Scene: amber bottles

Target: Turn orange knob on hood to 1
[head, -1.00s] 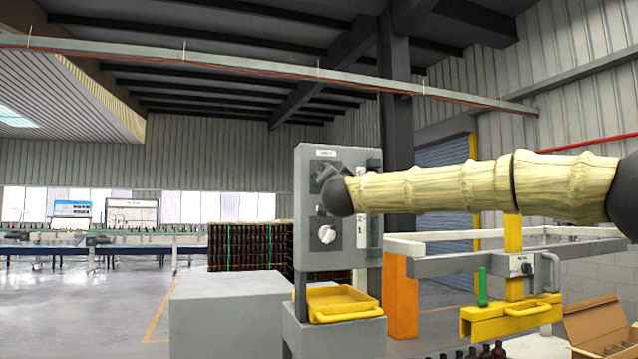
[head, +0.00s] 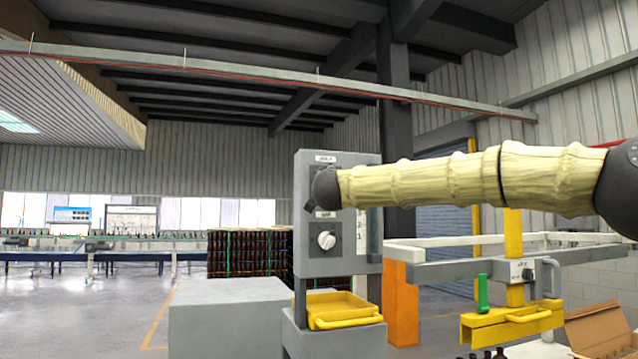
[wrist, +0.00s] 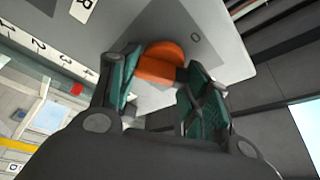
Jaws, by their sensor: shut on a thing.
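In the head view the dark end of my arm is in front of the upper part of the grey control box (head: 354,263) and hides the orange knob. A strip with the numbers 1 to 4 (wrist: 38,47) and a red mark (wrist: 77,89) show at the left in the wrist view. I cannot read the knob's setting.
A white knob (head: 326,241) is lower on the same box. A yellow tray (head: 345,318) is below it, beside a grey block (head: 225,318). A yellow bracket with a green handle (head: 482,292) and an open carton (head: 598,328) are at the right.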

